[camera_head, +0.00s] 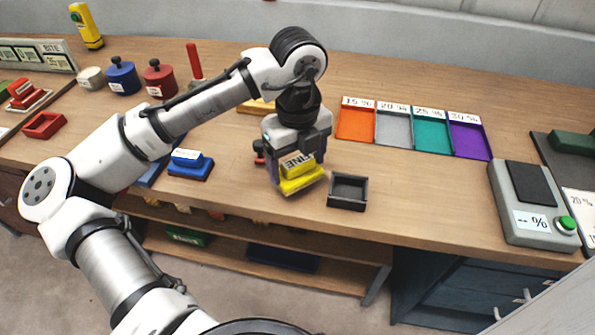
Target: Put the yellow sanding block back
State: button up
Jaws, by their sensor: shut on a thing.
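The yellow sanding block (301,183) has a label of which the letters "INE" show. It is in my gripper (292,168), over the front part of the wooden bench. My gripper is shut on it, and the fingers hide part of its sides. I cannot tell whether the block touches the bench. A flat yellow piece (254,107) lies behind my wrist, mostly hidden, so I cannot tell what it is. A blue block (190,165) with a white label stands to the left of my gripper. A red block (24,93) is at the far left.
A small dark open box (347,192) stands just right of my gripper. Orange (355,124), grey, teal and purple (470,138) trays with percent labels lie behind it. A grey meter (533,205) with a green button is at the right. Blue (122,77) and red (159,80) pots stand back left.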

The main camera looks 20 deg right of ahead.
aim_at(297, 174)
jog(key=shift+f, duration=1.7)
jog(key=shift+f, duration=0.1)
jog(key=o, duration=0.9)
notch_tip(297, 174, up, 12)
jog(key=shift+r, duration=0.1)
